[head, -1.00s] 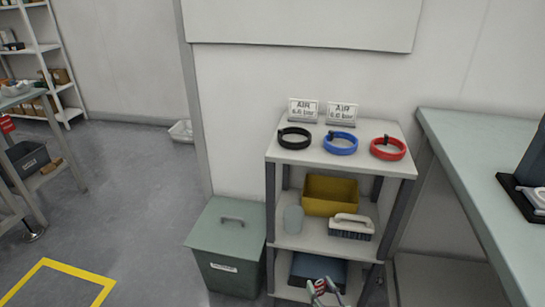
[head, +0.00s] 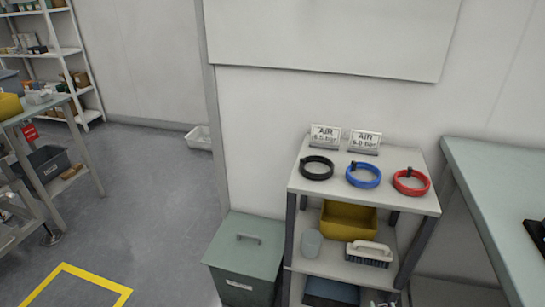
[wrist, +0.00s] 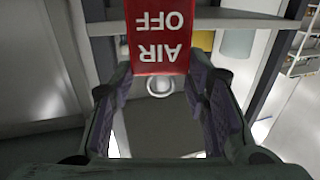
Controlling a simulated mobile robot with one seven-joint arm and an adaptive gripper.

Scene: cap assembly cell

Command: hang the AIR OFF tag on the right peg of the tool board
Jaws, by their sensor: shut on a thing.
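The red AIR OFF tag (wrist: 160,38) shows upside down at the top of the wrist view, with white letters. My gripper (wrist: 158,82) is shut on it, one finger on either side. In the head view only a small grey part, probably of my gripper, shows at the bottom edge, and the tag cannot be made out there. No peg shows in either view. A blank pale panel (head: 335,35) is on the wall at the top of the head view; I cannot tell whether it is the tool board.
A shelf unit (head: 420,203) holds black, blue and red rings, two AIR signs, a yellow bin (head: 347,221) and a brush (head: 369,253). A lidded grey-green bin (head: 245,250) stands left of it. A workbench (head: 485,190) is at right.

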